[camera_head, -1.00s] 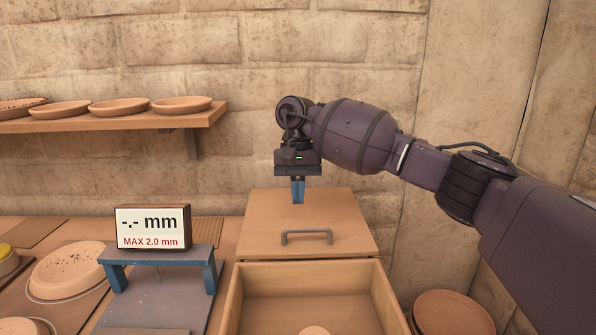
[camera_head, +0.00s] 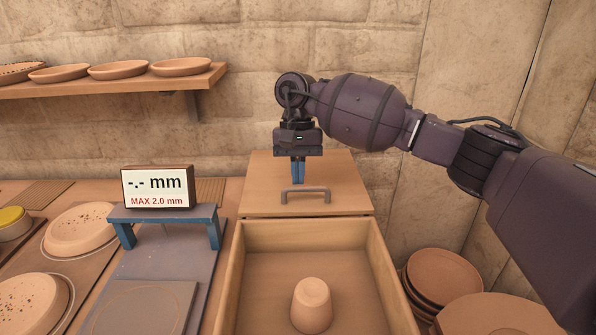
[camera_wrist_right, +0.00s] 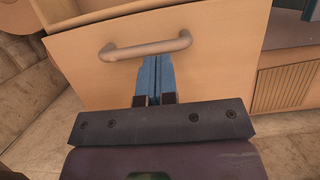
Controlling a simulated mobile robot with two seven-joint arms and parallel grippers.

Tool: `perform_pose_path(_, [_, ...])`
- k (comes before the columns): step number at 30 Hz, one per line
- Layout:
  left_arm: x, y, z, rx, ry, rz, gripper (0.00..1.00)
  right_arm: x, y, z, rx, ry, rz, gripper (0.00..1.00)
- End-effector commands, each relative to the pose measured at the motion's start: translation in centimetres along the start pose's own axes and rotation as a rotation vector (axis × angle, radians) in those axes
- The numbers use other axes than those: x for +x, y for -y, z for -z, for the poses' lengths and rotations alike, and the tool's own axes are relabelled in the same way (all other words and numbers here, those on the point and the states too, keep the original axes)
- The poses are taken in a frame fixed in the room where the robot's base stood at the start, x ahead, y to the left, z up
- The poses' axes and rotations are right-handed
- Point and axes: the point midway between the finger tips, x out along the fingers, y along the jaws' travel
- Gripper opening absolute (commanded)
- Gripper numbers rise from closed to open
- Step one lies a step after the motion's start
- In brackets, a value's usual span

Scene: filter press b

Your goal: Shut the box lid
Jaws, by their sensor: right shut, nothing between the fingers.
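The wooden box (camera_head: 236,275) stands open at the lower middle of the head view, its inside visible. A clay cup-shaped piece (camera_head: 312,304) sits inside it. The flat wooden lid (camera_head: 262,190) is behind the opening, with a grey bar handle (camera_head: 306,191) close to its near edge. My right gripper (camera_head: 298,182) has blue fingers held together, empty, over the lid just behind the handle. In the right wrist view, the fingertips (camera_wrist_right: 154,62) are close beside the handle (camera_wrist_right: 145,48); I cannot tell whether they touch it or the lid. My left gripper is out of view.
A gauge display (camera_head: 158,187) and a blue stand (camera_head: 166,214) are left of the box. Clay plates (camera_head: 438,279) are stacked at its right. A shelf (camera_head: 130,87) with plates hangs on the wall behind, upper left.

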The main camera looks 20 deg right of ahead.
Motion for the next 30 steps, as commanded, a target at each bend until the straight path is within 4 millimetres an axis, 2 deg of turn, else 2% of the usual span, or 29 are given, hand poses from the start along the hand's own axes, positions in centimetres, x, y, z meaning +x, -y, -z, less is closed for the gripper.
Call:
perform_pose_path(5, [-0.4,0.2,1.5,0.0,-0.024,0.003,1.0,0.0,-0.1,-2.3,-0.003,-0.006,0.0,0.0])
perform_pose_path(8, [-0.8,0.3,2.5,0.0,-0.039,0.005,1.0,0.4,-0.1,-4.5,-0.005,-0.008,0.0,0.0])
perform_pose_path(13, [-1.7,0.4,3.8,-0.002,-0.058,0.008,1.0,1.8,-0.1,-9.2,-0.008,-0.009,0.0,0.0])
perform_pose_path(24, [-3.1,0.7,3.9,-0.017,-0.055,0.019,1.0,5.7,-0.2,-19.9,-0.008,-0.002,-0.001,0.0])
perform_pose_path(30, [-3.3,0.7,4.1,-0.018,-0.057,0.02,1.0,7.3,-0.2,-24.1,-0.005,0.0,-0.002,0.0])
